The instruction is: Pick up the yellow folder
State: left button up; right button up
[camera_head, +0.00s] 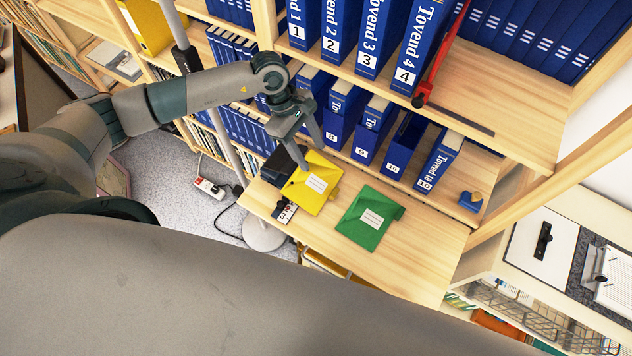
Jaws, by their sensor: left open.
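The yellow folder (311,184) lies flat on the pull-out wooden shelf, with a white label on its face. My left gripper (305,158) is open and hangs over the folder's upper left part, with its fingers pointing down. One finger overlaps the folder in the picture; I cannot tell whether it touches. The finger hides a small part of the folder. My right gripper is not in view.
A green folder (368,218) lies to the right of the yellow one on the wooden shelf (420,262). Blue binders (402,150) stand behind. A small blue tape dispenser (470,201) sits at the right. The shelf's right front is clear.

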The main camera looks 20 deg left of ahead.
pick_arm(q)
jog(key=b, duration=0.3)
send_over(333, 191)
jog(key=a, duration=0.3)
jog(key=f, duration=1.1)
jog(key=shift+w+d+f, duration=0.15)
jog(key=shift+w+d, duration=0.05)
jog(key=shift+b+x, duration=0.85)
jog(key=shift+x, duration=1.7)
jog(key=shift+d, duration=0.2)
jog(key=c, duration=1.2)
